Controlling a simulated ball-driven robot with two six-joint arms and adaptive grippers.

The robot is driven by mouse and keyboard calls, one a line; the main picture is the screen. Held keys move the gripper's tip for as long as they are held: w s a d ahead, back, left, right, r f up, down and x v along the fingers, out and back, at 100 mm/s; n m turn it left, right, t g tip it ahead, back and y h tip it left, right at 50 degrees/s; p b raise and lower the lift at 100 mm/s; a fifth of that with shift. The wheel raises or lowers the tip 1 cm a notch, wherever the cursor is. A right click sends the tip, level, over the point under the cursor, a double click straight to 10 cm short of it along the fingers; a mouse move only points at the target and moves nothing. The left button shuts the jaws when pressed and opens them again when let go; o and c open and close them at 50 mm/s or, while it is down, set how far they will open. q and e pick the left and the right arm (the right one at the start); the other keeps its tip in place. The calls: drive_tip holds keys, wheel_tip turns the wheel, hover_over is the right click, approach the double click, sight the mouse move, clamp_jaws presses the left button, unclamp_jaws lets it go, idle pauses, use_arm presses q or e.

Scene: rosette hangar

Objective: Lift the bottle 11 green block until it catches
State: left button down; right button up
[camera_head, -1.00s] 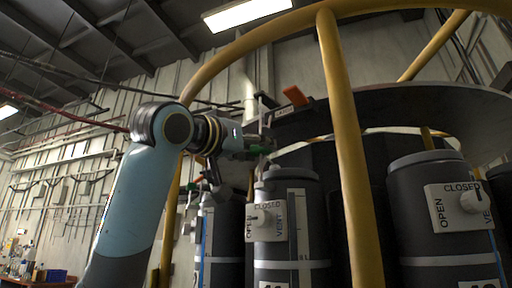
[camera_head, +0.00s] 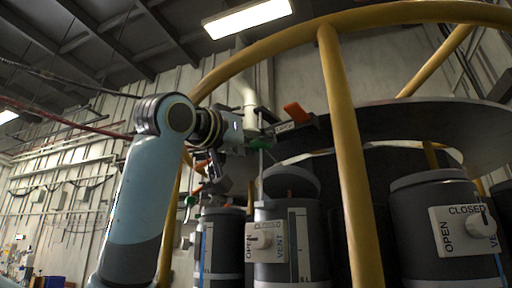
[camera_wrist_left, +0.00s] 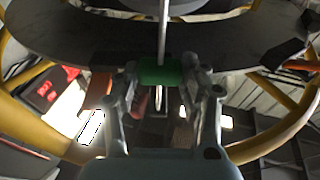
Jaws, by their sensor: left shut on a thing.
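My left gripper (camera_head: 250,143) is shut on a green block (camera_head: 263,143), high above the middle grey bottle (camera_head: 310,225). In the left wrist view, the green block (camera_wrist_left: 160,71) sits between the two fingers (camera_wrist_left: 162,88), and a thin pale rod rises behind it. The bottle's dark round lid (camera_head: 292,181) stands tilted up at its back, off the bottle's rim. Its vent dial (camera_head: 264,240) shows on the front; the knob seems to point left, towards OPEN. The bottle's number is not readable. My right gripper is not in view.
A yellow post (camera_head: 350,160) and a curved yellow rail stand in front of the bottles. A dark round plate (camera_head: 420,120) hangs above, with an orange lever (camera_head: 295,112) at its edge. Another bottle (camera_head: 430,200) stands right, its dial at CLOSED. A second green block (camera_head: 190,201) hangs left.

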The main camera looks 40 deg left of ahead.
use_arm(q)
wheel_tip(320, 180, up, 3)
drive_tip(key=shift+f, duration=0.1)
idle(0.4)
drive_tip(key=c, duration=0.7)
unclamp_jaws()
drive_tip(key=shift+s+a+f+b, duration=0.1)
drive_tip(key=shift+s+f+b, duration=0.35)
drive_tip(key=shift+s, duration=1.05)
drive_tip(key=shift+s+d+f+b, duration=0.15)
drive_tip(key=shift+s+b, duration=0.6)
drive_tip(key=shift+s, duration=0.7)
drive_tip(key=shift+s+a+f+b, duration=0.25)
drive_tip(key=shift+s+b, duration=0.35)
drive_tip(key=shift+s, duration=0.9)
drive_tip(key=shift+d+f, duration=0.1)
